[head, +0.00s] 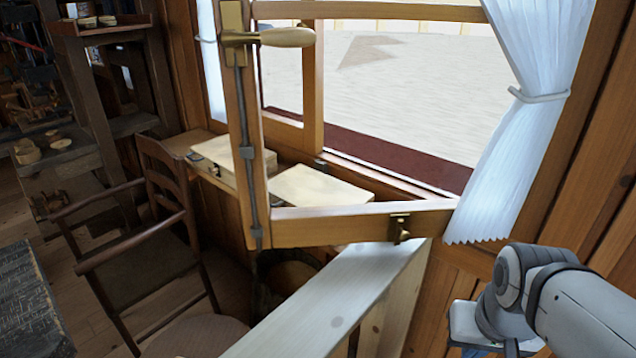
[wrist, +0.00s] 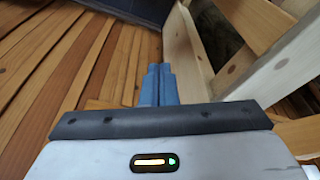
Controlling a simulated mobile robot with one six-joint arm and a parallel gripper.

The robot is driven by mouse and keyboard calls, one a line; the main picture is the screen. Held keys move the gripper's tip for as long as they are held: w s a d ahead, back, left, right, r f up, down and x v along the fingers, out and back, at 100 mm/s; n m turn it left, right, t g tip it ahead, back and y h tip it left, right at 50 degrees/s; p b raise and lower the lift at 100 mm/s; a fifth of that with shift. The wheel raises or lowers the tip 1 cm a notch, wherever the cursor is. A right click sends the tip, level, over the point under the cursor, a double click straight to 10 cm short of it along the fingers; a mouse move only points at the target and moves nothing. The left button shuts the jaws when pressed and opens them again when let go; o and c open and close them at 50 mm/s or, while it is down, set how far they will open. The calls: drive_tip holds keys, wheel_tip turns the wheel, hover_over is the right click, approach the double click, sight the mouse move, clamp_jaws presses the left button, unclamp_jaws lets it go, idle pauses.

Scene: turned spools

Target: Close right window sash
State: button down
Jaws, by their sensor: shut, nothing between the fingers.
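The right window sash (head: 350,224) is a wooden frame that stands open, swung into the room at an angle, with its right side by the white curtain. Its free upright edge carries a brass handle (head: 272,38) with a wooden grip and a long metal locking rod. A small brass fitting (head: 400,228) is on its bottom rail. My gripper (wrist: 158,85) has blue fingers, closed together and empty, in the wrist view. In the head view my arm is at lower right, below the curtain and apart from the sash; the fingers are mostly out of frame there.
A pale wooden plank structure (head: 325,305) stands below the sash; pale planks (wrist: 270,65) also show right of my fingers. Flat boxes (head: 320,187) lie by the sill behind the sash. The curtain (head: 530,100) hangs at right. A chair (head: 140,255) stands at left.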

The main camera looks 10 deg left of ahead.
drive_tip(key=w+a+r+n+t+y+b, duration=0.1)
drive_tip(key=w+a+n+t+b, duration=0.1)
drive_tip(key=w+a+n+t, duration=0.4)
drive_tip(key=w+a+r+n+t+y+b, duration=0.1)
drive_tip(key=w+a+n+t, duration=0.15)
drive_tip(key=w+n, duration=0.6)
drive_tip(key=n+g+y+b, duration=0.1)
drive_tip(key=n+g+y, duration=0.2)
drive_tip(key=n+y, duration=1.2)
approach(262, 207)
drive_tip(key=s+a+n+h, duration=0.1)
drive_tip(key=s+a, duration=0.1)
drive_tip(key=a, duration=0.2)
drive_tip(key=w, duration=0.2)
drive_tip(key=w+a, duration=0.1)
drive_tip(key=shift+r, duration=0.35)
drive_tip(key=shift+w+a, duration=0.2)
drive_tip(key=shift+w, duration=0.45)
drive_tip(key=shift+w, duration=0.1)
